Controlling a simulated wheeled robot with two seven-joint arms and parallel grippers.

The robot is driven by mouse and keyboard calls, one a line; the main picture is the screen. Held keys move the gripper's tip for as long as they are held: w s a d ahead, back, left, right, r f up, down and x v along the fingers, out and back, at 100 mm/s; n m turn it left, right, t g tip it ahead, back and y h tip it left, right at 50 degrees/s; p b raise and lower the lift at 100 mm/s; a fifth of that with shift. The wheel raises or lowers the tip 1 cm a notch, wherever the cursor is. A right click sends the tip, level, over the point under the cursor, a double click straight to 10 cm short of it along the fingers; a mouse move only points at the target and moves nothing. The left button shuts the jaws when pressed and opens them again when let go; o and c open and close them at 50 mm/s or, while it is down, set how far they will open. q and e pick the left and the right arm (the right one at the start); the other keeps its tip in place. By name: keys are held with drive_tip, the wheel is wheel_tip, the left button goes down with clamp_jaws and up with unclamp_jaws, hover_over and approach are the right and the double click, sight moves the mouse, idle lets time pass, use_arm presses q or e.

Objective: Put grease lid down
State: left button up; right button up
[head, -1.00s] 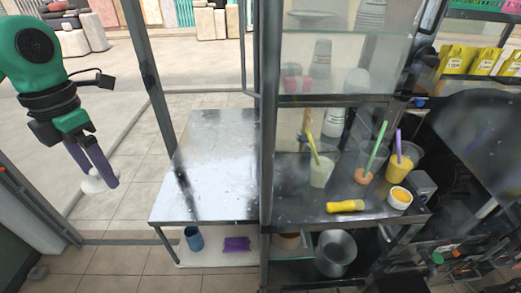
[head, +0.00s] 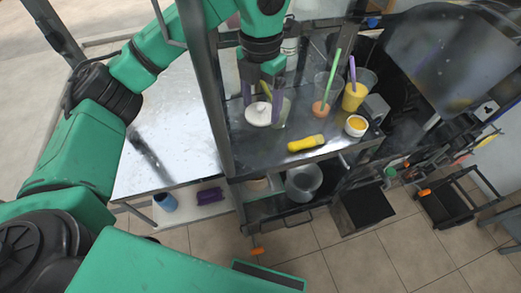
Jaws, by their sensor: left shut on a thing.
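My left gripper (head: 262,105) points down over the metal counter (head: 330,148), left of the cups. Its purple fingers are shut on a white round lid (head: 257,117) with a small knob. The lid is at the counter's left part; I cannot tell if it touches the surface. A small white bowl (head: 356,132) with orange-yellow contents stands at the counter's right front, apart from the lid. My right gripper is not in view.
A yellow bottle (head: 307,143) lies at the counter front. A yellow cup (head: 353,99) and an orange-bottomed cup (head: 320,109) with straws stand behind. A metal post (head: 208,95) is left of the gripper.

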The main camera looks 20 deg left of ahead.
sight(259, 111)
use_arm(q)
drive_tip(key=f+p, duration=0.1)
drive_tip(key=f, duration=0.7)
drive_tip(key=f+p, duration=0.1)
drive_tip(key=f, duration=0.7)
drive_tip(key=shift+a+f+p, duration=0.2)
drive_tip(key=shift+f+p, duration=0.05)
drive_tip(key=shift+p, duration=0.1)
drive_tip(key=shift+w+f+b, duration=0.1)
drive_tip(key=shift+f+b, duration=0.25)
drive_tip(key=shift+f, duration=0.1)
drive_tip(key=o, duration=1.1)
drive_tip(key=shift+r, duration=0.1)
drive_tip(key=shift+r, duration=0.1)
wheel_tip(259, 111, up, 5)
drive_tip(key=shift+r+b, duration=0.2)
drive_tip(key=shift+b, duration=1.05)
wheel_tip(259, 111, up, 7)
drive_tip(key=shift+f, duration=0.1)
